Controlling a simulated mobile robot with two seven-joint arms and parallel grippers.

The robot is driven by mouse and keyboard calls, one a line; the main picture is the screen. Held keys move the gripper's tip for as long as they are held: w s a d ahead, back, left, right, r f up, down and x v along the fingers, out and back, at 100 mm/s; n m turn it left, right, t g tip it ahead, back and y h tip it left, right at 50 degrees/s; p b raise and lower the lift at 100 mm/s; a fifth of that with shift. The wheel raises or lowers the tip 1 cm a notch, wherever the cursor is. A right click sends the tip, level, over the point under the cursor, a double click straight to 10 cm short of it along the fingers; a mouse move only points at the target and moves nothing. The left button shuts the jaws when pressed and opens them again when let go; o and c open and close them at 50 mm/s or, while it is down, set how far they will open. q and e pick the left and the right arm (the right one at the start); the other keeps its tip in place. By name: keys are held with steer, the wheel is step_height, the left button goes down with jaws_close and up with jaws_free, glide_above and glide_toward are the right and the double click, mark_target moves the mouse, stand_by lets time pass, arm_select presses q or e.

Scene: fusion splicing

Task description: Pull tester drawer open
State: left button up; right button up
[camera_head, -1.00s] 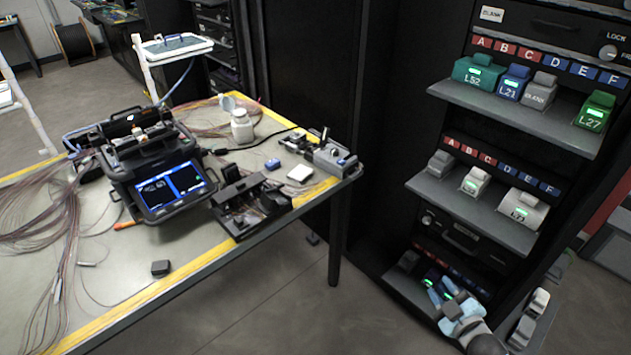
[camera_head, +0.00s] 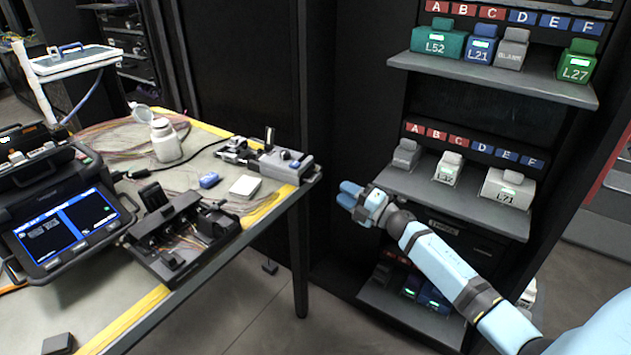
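A dark drawer front (camera_head: 478,243) with a pale label is set in the black rack below the middle shelf. My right arm covers part of it, and I cannot tell for certain that it is the tester drawer. It looks shut. My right gripper (camera_head: 351,195) is light blue and stands in front of the rack, to the left of the drawer front and apart from it. Its fingertips point left and look close together; their gap is not clear. I see nothing held in it. My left gripper is not in view.
The rack's upper shelf (camera_head: 490,82) and middle shelf (camera_head: 455,205) carry labelled modules. A lower shelf (camera_head: 395,312) also holds modules. The work table (camera_head: 215,275) at left carries a splicer (camera_head: 65,215), a black tool fixture (camera_head: 180,235) and a white bottle (camera_head: 165,140). Open floor lies between.

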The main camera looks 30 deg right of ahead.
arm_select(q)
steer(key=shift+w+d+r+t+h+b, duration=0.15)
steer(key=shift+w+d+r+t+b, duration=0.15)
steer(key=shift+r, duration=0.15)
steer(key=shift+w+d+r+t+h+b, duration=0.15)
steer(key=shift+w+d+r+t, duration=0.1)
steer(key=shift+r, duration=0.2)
arm_select(e)
steer(key=x, duration=0.9)
jaws_close()
